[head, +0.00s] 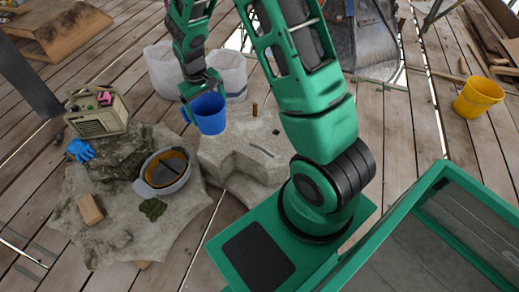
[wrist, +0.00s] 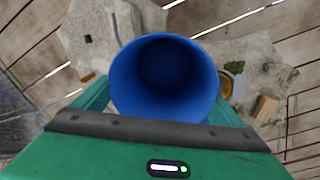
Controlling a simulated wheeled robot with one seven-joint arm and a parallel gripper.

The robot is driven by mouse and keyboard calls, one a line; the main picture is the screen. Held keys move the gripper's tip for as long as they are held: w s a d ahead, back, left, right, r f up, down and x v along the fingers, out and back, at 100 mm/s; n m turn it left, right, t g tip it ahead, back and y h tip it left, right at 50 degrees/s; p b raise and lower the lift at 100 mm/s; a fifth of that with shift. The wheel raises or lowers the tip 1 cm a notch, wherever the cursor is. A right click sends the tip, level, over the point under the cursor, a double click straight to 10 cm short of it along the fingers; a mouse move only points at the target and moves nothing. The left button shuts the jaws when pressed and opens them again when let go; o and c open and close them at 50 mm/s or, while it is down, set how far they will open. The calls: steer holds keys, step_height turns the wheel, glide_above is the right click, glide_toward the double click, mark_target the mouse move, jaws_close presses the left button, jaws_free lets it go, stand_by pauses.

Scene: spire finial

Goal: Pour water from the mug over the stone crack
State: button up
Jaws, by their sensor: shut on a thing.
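My gripper (head: 203,85) is shut on the blue mug (head: 208,114) and holds it up over the left part of a pale stone block (head: 230,168). The mug looks upright or nearly so in the head view. In the wrist view the mug (wrist: 163,75) fills the middle, its round mouth toward the camera and its inside dark; I cannot tell whether water is in it. A short dark line on the block's top (head: 261,150), right of the mug, looks like the crack. The stone block (wrist: 95,35) also shows behind the mug in the wrist view.
A yellow bucket (head: 478,97) stands far right on the plank floor.

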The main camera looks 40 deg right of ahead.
steer(key=shift+w+d, duration=0.1)
steer(key=w+d+f+n, duration=0.1)
steer(key=w+d+f, duration=0.5)
steer(key=w+f, duration=0.3)
steer(key=w+d+f+n, duration=0.1)
steer(key=w+d+f, duration=0.6)
steer(key=w+f, duration=0.15)
steer(key=shift+m, duration=0.9)
steer(key=shift+s+d+f, duration=1.15)
steer(key=shift+d+f, duration=1.15)
steer(key=shift+d, duration=0.85)
steer(key=shift+s+d+f, duration=1.1)
steer(key=shift+d+f, duration=1.25)
steer(key=shift+d, duration=0.85)
steer(key=shift+s+d+f, duration=1.15)
steer(key=shift+d+f, duration=1.15)
steer(key=shift+d, duration=0.85)
steer(key=shift+s, duration=0.15)
